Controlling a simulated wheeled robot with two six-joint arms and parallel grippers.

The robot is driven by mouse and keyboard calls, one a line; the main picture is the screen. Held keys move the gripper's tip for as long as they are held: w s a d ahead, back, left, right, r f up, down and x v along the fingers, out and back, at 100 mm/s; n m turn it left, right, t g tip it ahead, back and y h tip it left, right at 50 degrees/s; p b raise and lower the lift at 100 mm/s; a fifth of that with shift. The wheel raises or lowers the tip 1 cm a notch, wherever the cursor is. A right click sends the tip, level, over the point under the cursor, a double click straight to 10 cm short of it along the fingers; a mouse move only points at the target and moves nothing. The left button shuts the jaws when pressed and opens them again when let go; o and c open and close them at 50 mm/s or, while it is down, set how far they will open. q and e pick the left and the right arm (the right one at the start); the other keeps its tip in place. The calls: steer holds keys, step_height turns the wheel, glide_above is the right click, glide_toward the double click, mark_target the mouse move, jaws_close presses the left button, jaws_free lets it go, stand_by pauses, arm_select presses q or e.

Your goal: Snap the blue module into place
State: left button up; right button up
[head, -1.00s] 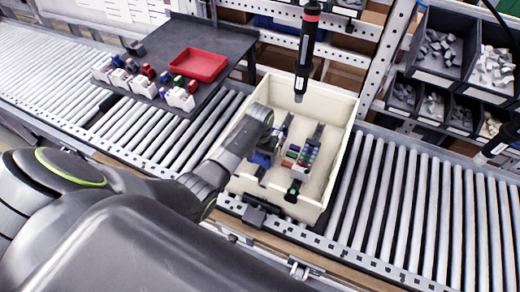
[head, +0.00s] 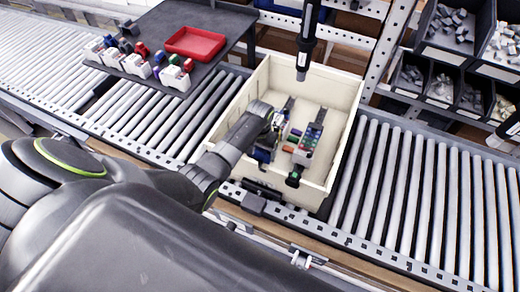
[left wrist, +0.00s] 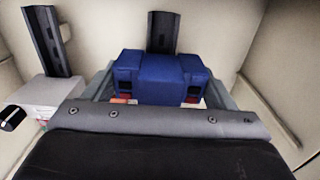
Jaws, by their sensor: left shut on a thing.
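The blue module (left wrist: 160,75) is between the fingers of my left gripper (left wrist: 160,90) in the left wrist view, and the gripper is shut on it. A black rail (left wrist: 163,32) rises behind the module; whether the module is seated on it is hidden. In the head view my left gripper (head: 268,140) is down inside the cream box (head: 338,90), left of a group of modules with coloured buttons (head: 312,135). A bit of blue shows below the gripper there. My right gripper is out of sight.
A screwdriver (head: 306,40) hangs over the back of the box. The box is on a roller conveyor (head: 420,190). A dark table (head: 215,20) with a red tray (head: 196,42) stands at the back left. Dark parts bins (head: 450,40) stand at the right.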

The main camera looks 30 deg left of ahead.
arm_select(q)
steer(key=shift+s+f+b, duration=0.1)
steer(key=shift+f+b, duration=0.3)
steer(key=shift+f, duration=0.4)
stand_by(1.4)
stand_by(0.5)
steer(key=o, duration=1.1)
step_height(320, 180, up, 14)
steer(key=shift+f, duration=0.25)
steer(key=shift+r+p, duration=0.4)
steer(key=shift+r, duration=1.5)
